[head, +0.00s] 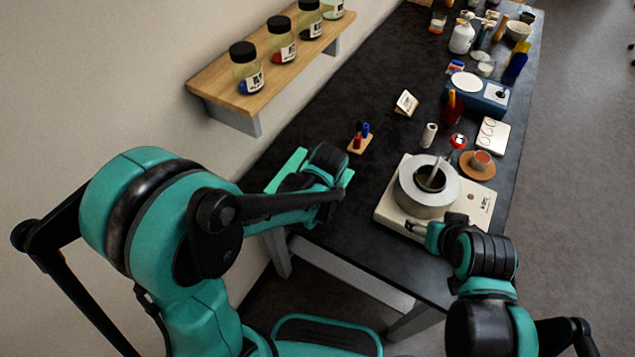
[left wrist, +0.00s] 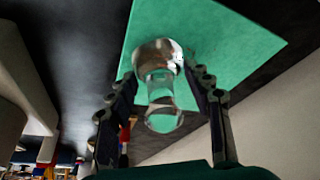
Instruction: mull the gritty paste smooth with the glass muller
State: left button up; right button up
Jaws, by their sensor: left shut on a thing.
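The green slab (head: 291,166) lies on the near part of the black bench, mostly covered by my left arm in the head view. In the left wrist view the slab (left wrist: 235,45) fills the upper middle. The clear glass muller (left wrist: 159,88) stands on it, its broad end toward the slab and its round knob toward the camera. My left gripper (left wrist: 160,74) has one finger on each side of the muller and is shut on it. No paste can be made out. My right gripper (head: 416,228) is beside the hotplate's near side; its fingertips are too small to read.
A cream hotplate (head: 388,207) with a round metal pot (head: 425,197) stands right of the slab. A small rack with red and blue items (head: 360,138) is behind it. A shelf (head: 240,100) with jars hangs on the left wall. Bottles and dishes crowd the far bench.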

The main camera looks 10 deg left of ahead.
pick_arm(q)
jog(key=shift+w+a+b, duration=0.15)
jog(key=shift+w+a, duration=0.15)
jog(key=shift+a, duration=0.6)
jog(key=shift+w+a+b, duration=0.15)
jog(key=shift+w+a, duration=0.15)
jog(key=shift+a, duration=0.55)
jog(key=shift+w+a, duration=0.35)
jog(key=shift+a, duration=0.55)
jog(key=shift+w+a, duration=0.35)
jog(key=shift+a, duration=0.55)
notch_tip(320, 180, up, 6)
jog(key=p, duration=0.4)
jog(key=shift+p, duration=0.3)
notch_tip(320, 180, up, 3)
jog(key=shift+r+p, duration=0.1)
jog(key=shift+p, duration=1)
